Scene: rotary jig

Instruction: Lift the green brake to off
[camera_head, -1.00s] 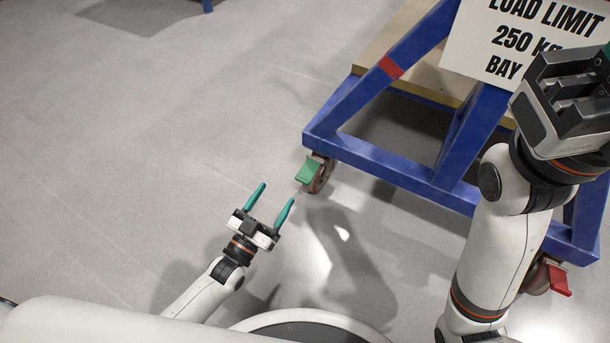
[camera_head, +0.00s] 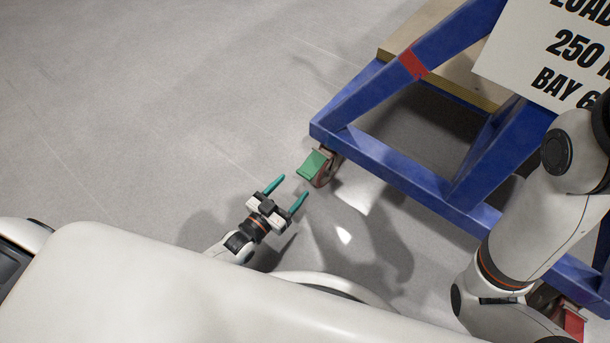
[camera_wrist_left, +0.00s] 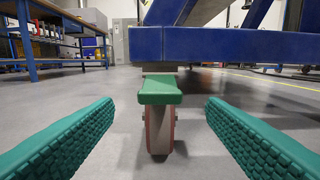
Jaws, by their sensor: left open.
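The green brake (camera_head: 312,164) is a flat pedal on a caster wheel (camera_head: 326,168) under the near left corner of the blue frame (camera_head: 365,150). In the left wrist view the green brake (camera_wrist_left: 160,91) sits above the wheel (camera_wrist_left: 159,128), centred between my fingers but farther off. My left gripper (camera_head: 290,191) is open and empty, low near the floor, with its teal fingers pointing toward the brake and apart from it. My right arm shows at the right, but its gripper is out of view.
A red pedal (camera_head: 574,322) shows on another caster at the lower right. A white load limit sign (camera_head: 545,50) hangs on the frame. The floor (camera_head: 150,120) left of the frame is clear. A blue workbench (camera_wrist_left: 28,45) stands far back in the left wrist view.

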